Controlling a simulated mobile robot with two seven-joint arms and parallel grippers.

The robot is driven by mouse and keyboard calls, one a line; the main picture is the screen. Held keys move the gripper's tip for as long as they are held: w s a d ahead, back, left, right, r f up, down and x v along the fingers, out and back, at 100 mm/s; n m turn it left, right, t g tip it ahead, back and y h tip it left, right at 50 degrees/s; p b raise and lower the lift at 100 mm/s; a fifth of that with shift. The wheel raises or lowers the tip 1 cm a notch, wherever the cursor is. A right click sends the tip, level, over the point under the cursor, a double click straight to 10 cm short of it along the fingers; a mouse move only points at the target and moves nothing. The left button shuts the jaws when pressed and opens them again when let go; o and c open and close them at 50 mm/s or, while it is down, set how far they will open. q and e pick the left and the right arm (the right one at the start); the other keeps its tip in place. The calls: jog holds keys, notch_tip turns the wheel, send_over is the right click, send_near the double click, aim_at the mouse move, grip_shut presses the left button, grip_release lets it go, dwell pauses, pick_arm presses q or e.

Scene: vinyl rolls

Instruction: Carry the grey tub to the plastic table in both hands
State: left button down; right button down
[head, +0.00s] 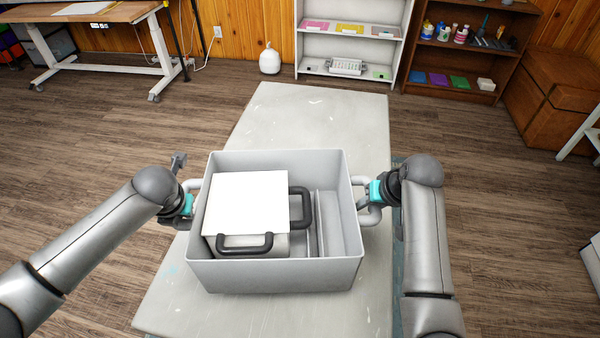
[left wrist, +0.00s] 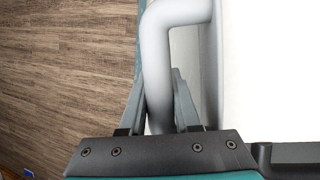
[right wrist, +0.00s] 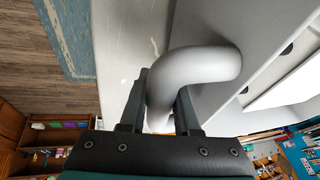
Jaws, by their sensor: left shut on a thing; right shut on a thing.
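The grey tub (head: 275,276) is in the middle of the head view, over the pale plastic table (head: 310,110). I cannot tell whether it rests on the table or is held just above it. A white-topped box with dark handles (head: 250,200) and thin upright panels (head: 320,225) are inside the tub. My left gripper (head: 188,200) is shut on the tub's left handle, which fills the jaws in the left wrist view (left wrist: 160,75). My right gripper (head: 374,195) is shut on the right handle, also seen between the fingers in the right wrist view (right wrist: 185,80).
The tabletop is clear beyond the tub. A desk (head: 80,14) stands at the back left. A white shelf (head: 350,45), a dark shelf (head: 460,55) and brown boxes (head: 560,95) stand along the wall. A white jug (head: 269,60) is on the floor. Wooden floor lies open on both sides.

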aim_at(181, 219)
pick_arm(q)
jog(key=shift+w+f, duration=0.1)
